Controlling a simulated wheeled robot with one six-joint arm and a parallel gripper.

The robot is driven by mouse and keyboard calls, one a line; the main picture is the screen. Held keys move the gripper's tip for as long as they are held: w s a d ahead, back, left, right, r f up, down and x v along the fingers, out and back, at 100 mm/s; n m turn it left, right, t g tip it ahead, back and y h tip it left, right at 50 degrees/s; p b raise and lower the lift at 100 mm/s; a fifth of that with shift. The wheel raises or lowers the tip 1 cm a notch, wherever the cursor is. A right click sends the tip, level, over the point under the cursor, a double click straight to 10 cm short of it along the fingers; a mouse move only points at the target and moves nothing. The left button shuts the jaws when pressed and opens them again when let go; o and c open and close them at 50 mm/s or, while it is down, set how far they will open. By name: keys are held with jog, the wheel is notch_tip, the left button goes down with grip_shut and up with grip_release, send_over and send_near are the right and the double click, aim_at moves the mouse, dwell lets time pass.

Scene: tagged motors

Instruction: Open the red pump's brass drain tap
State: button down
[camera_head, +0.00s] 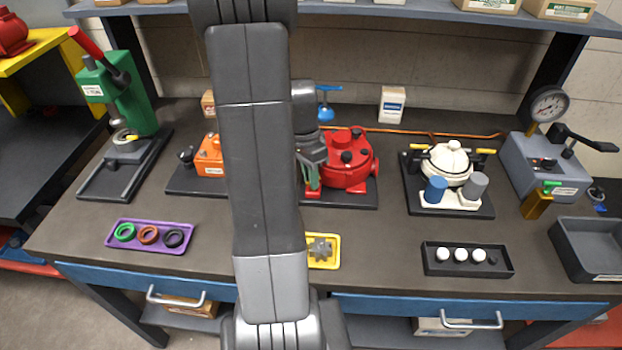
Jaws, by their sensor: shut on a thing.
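The red pump (345,172) stands on a dark base plate on the bench, just right of my arm. My gripper (312,172) points down at the pump's left side. It is shut on a green part (313,183) there, which looks like the drain tap's handle. The brass body of the tap cannot be made out, as my arm and gripper cover that side. How far the handle is turned cannot be told.
A yellow tray (324,262) with a grey part lies in front of the pump. An orange unit (208,158) is partly behind my arm. A white pump (452,165) stands to the right. A blue-handled valve (325,105) rises behind. A shelf (400,14) overhangs the back.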

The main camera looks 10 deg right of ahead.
jog(key=n+h+b, duration=0.1)
jog(key=n+b, duration=0.1)
jog(key=n, duration=0.3)
jog(key=shift+s+n+t, duration=0.1)
jog(key=shift+n+t, duration=0.2)
jog(key=shift+s+n+t+b, duration=0.15)
jog(key=shift+n+t+b, duration=0.35)
jog(key=shift+n, duration=1.7)
jog(key=c, duration=1.7)
grip_release()
jog(key=shift+c, duration=0.2)
notch_tip(320, 180, up, 14)
jog(key=a, duration=0.2)
jog(key=shift+w+a+f, duration=0.2)
jog(key=shift+w+a, duration=0.1)
jog(key=shift+w, duration=0.05)
